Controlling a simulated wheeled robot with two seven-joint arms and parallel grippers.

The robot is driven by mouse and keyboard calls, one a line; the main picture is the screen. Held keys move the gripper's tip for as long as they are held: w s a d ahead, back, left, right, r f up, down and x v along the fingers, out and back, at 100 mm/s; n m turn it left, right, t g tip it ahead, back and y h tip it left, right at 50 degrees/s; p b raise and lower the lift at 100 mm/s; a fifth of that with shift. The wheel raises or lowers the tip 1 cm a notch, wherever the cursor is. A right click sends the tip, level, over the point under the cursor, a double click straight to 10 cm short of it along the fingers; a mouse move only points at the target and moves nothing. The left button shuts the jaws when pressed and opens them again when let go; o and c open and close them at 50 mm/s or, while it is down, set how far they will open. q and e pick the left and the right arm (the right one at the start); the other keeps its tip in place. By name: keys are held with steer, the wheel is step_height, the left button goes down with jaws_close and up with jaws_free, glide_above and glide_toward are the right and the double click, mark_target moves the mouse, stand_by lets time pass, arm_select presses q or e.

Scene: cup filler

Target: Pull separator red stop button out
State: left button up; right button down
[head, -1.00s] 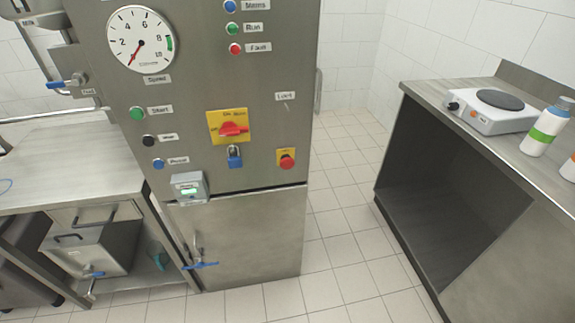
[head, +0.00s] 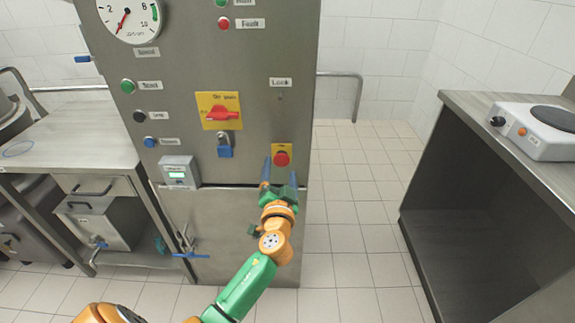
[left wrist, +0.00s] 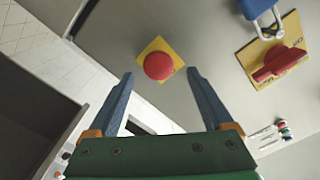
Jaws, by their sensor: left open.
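The red stop button (head: 282,158) sits on a yellow plate at the lower right of the steel control panel (head: 262,60). In the left wrist view the red button (left wrist: 158,66) shows whole, ahead of my fingers. My left gripper (head: 280,172) is just below the button in the head view, its blue fingers pointing up at the panel. In the left wrist view its fingertips (left wrist: 160,76) are wide apart, one on each side of the button's lower edge, with nothing between the pads that I can see held. Whether they touch the button is unclear. My right gripper does not show.
A red rotary switch (head: 222,113) on a yellow plate with a blue padlock (head: 224,146) is left of the button. A small meter box (head: 179,172) is lower left. A steel bench with a hotplate (head: 541,128) stands right. Tiled floor between is clear.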

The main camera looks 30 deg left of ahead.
mark_target(281, 162)
arm_select(q)
steer(key=x, duration=0.3)
steer(key=shift+w+a+f, duration=0.1)
steer(key=shift+w, duration=0.2)
jaws_close()
